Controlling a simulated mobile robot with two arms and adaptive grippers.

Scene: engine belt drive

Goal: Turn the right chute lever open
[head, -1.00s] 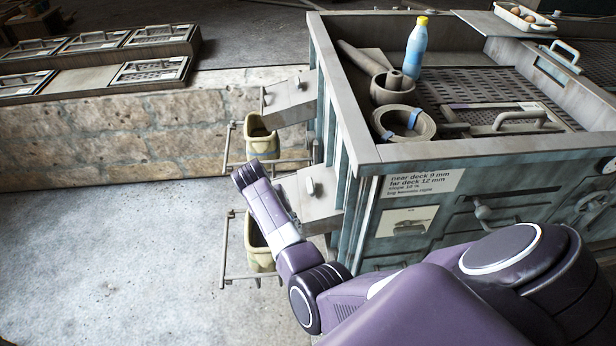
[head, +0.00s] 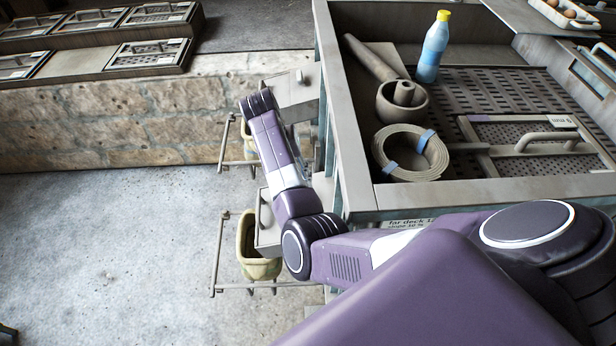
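Two grey box-shaped chutes stick out from the left side of the machine. The far chute (head: 292,92) has a small upright lever (head: 299,76) on top. The near chute (head: 268,238) has a lever (head: 263,208) on its left part, partly beside my arm. Which one counts as the right chute is not marked. My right gripper (head: 258,103) is at the left edge of the far chute, left of its lever and apart from it in the picture. Its fingers are seen from behind, so their opening is hidden. My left gripper is not in view.
Pale yellow buckets hang in wire frames below the chutes, the near bucket (head: 257,250) clearly visible. The machine's top holds a bottle (head: 433,48), a cup (head: 402,100), a coiled belt (head: 409,153) and a handled grate (head: 530,140).

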